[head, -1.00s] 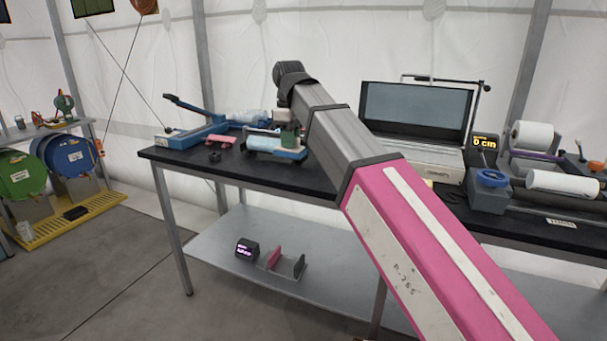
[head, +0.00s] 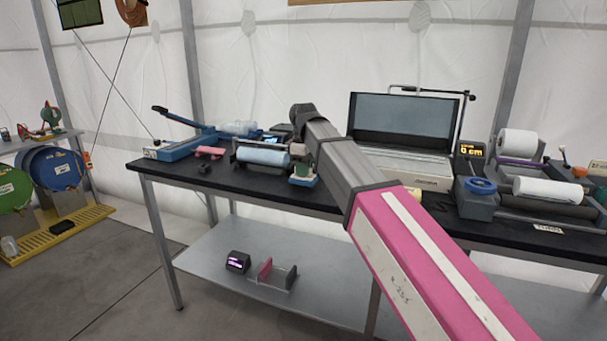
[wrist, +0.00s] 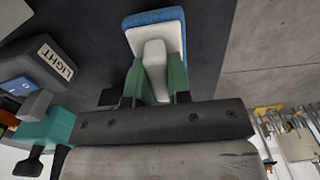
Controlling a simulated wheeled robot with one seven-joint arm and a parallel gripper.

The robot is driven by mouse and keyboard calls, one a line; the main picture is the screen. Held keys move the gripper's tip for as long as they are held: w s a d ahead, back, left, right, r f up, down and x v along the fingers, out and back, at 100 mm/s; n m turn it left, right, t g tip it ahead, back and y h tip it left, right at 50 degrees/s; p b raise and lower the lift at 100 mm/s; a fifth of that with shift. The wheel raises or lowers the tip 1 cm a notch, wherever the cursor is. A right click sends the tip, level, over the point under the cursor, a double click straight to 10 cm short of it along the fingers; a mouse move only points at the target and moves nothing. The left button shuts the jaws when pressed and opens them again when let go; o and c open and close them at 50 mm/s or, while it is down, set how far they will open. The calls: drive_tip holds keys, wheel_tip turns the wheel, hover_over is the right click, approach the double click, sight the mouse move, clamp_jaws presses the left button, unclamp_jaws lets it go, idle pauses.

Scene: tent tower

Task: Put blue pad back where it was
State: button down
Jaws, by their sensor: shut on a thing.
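My gripper (wrist: 155,88) has green fingers shut on the pale grip of the blue pad (wrist: 153,17). The pad has a white layer and a blue face, which points away from the gripper. In the head view the blue pad (head: 303,183) shows below my gripper (head: 302,169), at the front part of the black table (head: 360,204). I cannot tell whether the pad touches the tabletop. It is just right of a light blue roller (head: 262,156). On the lower shelf, a small rack (head: 284,279) holds an upright pink pad (head: 265,268).
A blue-handled device (head: 178,148) and a pink piece (head: 210,152) lie at the table's left. A laptop (head: 402,128), a blue-knobbed box (head: 478,198) and white rolls (head: 548,190) stand right. A small dark display (head: 237,261) sits beside the rack. A LIGHT-labelled box (wrist: 40,62) shows in the wrist view.

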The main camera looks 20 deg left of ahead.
drive_tip(key=shift+f, duration=0.75)
drive_tip(key=c, duration=1.1)
unclamp_jaws()
drive_tip(key=shift+f, duration=0.1)
drive_tip(key=shift+o, duration=0.2)
wheel_tip(320, 180, up, 12)
drive_tip(key=shift+r, duration=0.15)
